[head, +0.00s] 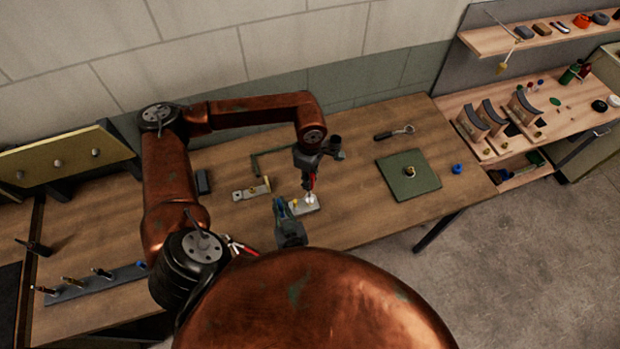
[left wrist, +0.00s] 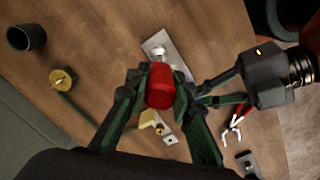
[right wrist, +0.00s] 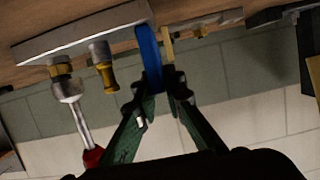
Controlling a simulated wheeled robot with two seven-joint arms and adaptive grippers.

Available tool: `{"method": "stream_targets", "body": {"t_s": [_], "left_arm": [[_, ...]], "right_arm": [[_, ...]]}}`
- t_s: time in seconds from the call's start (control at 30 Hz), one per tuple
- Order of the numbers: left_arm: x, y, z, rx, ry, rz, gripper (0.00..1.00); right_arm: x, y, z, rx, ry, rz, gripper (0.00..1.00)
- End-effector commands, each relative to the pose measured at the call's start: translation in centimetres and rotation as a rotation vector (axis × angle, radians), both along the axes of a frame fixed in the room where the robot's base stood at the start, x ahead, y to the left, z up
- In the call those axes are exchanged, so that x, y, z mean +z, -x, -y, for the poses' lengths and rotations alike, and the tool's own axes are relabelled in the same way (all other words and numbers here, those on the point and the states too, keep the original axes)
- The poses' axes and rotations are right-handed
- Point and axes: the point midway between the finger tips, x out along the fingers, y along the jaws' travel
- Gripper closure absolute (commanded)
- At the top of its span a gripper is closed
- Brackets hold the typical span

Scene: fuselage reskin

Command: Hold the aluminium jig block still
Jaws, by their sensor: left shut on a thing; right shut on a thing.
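The aluminium jig block (head: 306,207) is a flat pale plate on the wooden bench. It shows under the tool in the left wrist view (left wrist: 184,62) and at upper left in the right wrist view (right wrist: 90,32). My right gripper (head: 284,208) is shut at the block's end; a blue strip (right wrist: 149,55) there sits by its fingertips (right wrist: 160,85). My left gripper (head: 311,182) is shut on a red-handled tool (left wrist: 160,86), whose metal shaft (right wrist: 79,115) meets a brass fitting (right wrist: 61,73) on the block. A second brass-and-silver piece (right wrist: 103,66) stands beside it.
A bracket with brass (head: 251,191) and a green angle bar (head: 262,160) lie left of the block. Red-handled pliers (left wrist: 236,122) lie near the front edge.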

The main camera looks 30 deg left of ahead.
Motion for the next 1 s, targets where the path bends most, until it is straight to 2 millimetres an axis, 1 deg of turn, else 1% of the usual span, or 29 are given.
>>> {"method": "stream_targets", "body": {"t_s": [0.7,1.0], "left_arm": [[0.01,0.03,0.11,-0.002,0.000,0.000,1.00],[-0.53,0.04,0.13,-0.002,0.000,0.000,1.00]], "right_arm": [[0.00,0.06,-0.04,0.001,0.000,0.000,1.00],[0.01,0.06,-0.04,0.001,0.000,0.000,1.00]]}}
